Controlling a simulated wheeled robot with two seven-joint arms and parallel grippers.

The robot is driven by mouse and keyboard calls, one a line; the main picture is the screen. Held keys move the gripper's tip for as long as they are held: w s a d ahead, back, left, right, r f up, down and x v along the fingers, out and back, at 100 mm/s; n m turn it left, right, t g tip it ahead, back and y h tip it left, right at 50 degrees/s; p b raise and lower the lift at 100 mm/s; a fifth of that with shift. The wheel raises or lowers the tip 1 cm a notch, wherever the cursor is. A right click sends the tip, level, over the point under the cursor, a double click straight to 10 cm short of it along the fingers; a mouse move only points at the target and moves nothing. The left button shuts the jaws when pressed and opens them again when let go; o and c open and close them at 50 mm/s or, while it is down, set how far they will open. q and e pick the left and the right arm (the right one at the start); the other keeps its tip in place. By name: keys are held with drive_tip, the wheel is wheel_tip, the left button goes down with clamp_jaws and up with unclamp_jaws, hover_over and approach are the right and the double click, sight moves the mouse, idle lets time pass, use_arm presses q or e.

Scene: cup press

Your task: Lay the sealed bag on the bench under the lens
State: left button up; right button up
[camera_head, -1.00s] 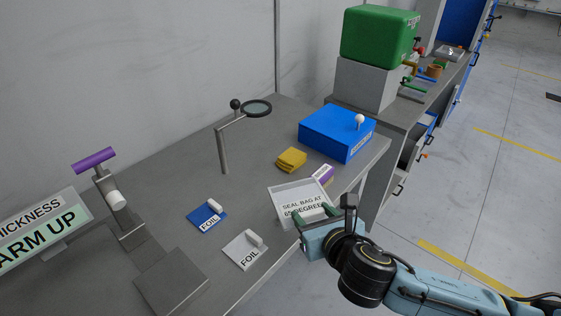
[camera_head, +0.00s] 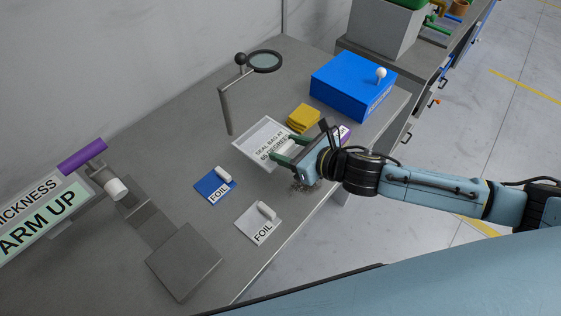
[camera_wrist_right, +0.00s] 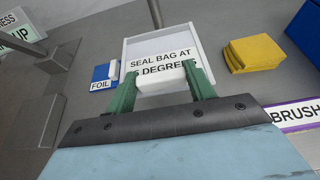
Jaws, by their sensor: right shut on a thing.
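The flat, white-rimmed bag (camera_head: 262,141), lettered SEAL BAG AT 6_ DEGREES, has a white handle on its near edge. My right gripper (camera_head: 289,154) is shut on that handle, its green fingers on either side in the right wrist view (camera_wrist_right: 160,85). The bag is nearly flat over the bench (camera_head: 170,170); I cannot tell whether it touches. The round lens (camera_head: 264,62) hangs from a stand (camera_head: 226,108) behind the bag; in the head view the bag lies nearer me than the lens. My left gripper is not in view.
A folded yellow cloth (camera_head: 303,118) and a blue box (camera_head: 352,86) lie to the right. A blue FOIL piece (camera_head: 211,187) and white FOIL piece (camera_head: 253,225) lie nearer.

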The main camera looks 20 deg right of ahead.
sight(288, 174)
wheel_tip(288, 174, down, 4)
drive_tip(key=shift+r+b, duration=0.25)
drive_tip(key=shift+b, duration=0.05)
wheel_tip(288, 174, down, 4)
drive_tip(key=shift+r+b, duration=0.15)
drive_tip(key=shift+b, duration=0.35)
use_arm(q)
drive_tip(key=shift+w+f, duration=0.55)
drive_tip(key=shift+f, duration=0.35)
use_arm(e)
drive_tip(key=o, duration=1)
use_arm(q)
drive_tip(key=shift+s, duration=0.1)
